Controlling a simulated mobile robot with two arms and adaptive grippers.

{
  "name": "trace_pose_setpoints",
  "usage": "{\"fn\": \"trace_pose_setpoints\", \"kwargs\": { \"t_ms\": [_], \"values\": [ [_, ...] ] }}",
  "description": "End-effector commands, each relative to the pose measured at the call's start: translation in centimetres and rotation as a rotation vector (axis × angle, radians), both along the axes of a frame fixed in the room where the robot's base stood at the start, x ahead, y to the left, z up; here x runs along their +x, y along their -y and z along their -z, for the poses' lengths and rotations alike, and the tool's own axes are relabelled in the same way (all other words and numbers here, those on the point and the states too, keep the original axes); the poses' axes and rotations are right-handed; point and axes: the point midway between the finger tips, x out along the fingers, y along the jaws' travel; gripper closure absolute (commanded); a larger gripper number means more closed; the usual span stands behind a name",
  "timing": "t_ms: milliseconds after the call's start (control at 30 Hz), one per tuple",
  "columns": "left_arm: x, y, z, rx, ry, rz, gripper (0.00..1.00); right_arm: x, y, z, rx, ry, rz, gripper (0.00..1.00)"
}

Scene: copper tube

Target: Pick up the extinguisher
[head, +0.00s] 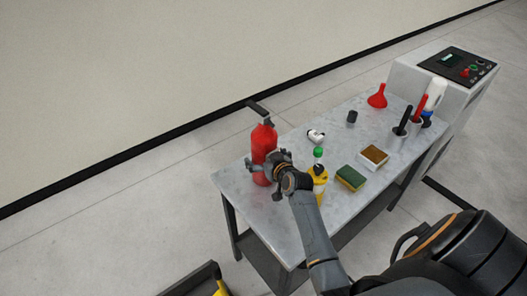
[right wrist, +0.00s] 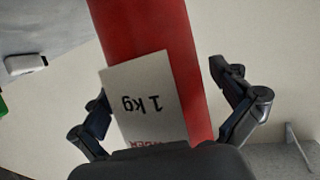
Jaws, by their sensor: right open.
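The extinguisher (head: 264,140) is a red cylinder with a black top, standing upright near the left end of the grey table. My right gripper (head: 266,166) is at its lower body in the head view. In the right wrist view, the red extinguisher body (right wrist: 160,35) with a white "1 kg" label lies between the two fingers of my right gripper (right wrist: 170,115). The fingers are spread, with a gap visible on the right side. The extinguisher's lower part is partly hidden by my gripper. My left gripper is not in view.
A control cabinet (head: 408,80) stands at the right end.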

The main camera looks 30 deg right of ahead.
Motion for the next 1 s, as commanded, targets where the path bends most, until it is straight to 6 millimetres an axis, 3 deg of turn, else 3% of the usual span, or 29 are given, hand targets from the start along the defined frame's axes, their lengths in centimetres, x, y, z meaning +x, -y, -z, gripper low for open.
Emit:
{"fn": "trace_pose_setpoints", "kwargs": {
  "t_ms": [67,400,500,800,1000],
  "values": [
    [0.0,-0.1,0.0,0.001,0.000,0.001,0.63,0.0,0.0,0.0,0.000,0.000,0.000,0.02],
    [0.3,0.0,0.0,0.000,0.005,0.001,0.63,0.0,0.0,0.0,0.000,0.000,0.000,0.71],
    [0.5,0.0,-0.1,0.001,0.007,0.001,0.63,0.2,0.1,-0.7,-0.004,0.014,0.002,0.87],
    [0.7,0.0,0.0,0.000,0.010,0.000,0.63,0.2,0.1,-1.0,-0.005,0.014,0.002,0.88],
    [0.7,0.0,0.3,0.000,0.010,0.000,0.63,0.3,0.1,-3.4,-0.007,0.020,0.002,0.88]
  ]
}}
